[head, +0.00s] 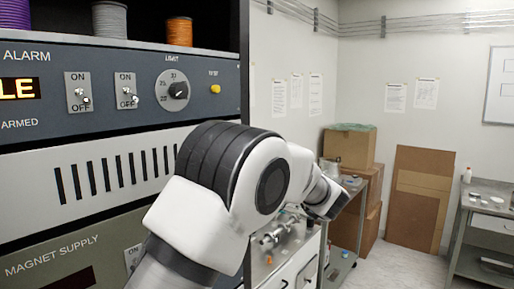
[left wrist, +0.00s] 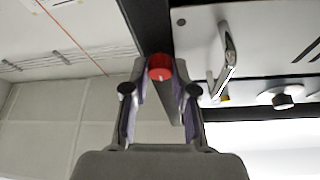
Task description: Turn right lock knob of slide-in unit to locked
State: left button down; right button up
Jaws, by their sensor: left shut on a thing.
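The slide-in unit is the white slotted panel (head: 110,170) in the head view, partly hidden behind my left arm. Its face with a metal handle (left wrist: 229,55) shows at the upper right of the left wrist view (left wrist: 270,30). The lock knob is a red round cap (left wrist: 160,66) with a small pale mark, on the dark strip beside the panel. My left gripper (left wrist: 161,88) is shut on the red knob, one finger on each side. In the head view my arm hides the knob and the left gripper. My right gripper shows in neither view.
Above the unit is a blue-grey panel (head: 140,60) with switches, a limit dial (head: 174,91) and a yellow button (head: 215,89). A magnet supply panel (head: 60,250) is below. A grey cart (head: 350,215), cardboard boxes (head: 350,147) and a bench (head: 485,208) stand to the right.

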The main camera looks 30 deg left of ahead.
pick_arm(q)
jog(key=shift+w+r+n+g+h+b, duration=0.15)
jog(key=shift+n+g+h+b, duration=0.45)
jog(key=shift+n+g, duration=2.15)
jog(key=shift+w+r+n+g+h+b, duration=0.15)
jog(key=shift+n+g+h, duration=0.5)
jog(key=shift+n, duration=4.45)
jog(key=shift+w+r+n+g+h+b, duration=0.1)
jog(key=shift+n+g+h+b, duration=0.7)
jog(key=shift+n, duration=3.15)
jog(key=shift+g+p, duration=0.4)
jog(key=shift+g, duration=0.1)
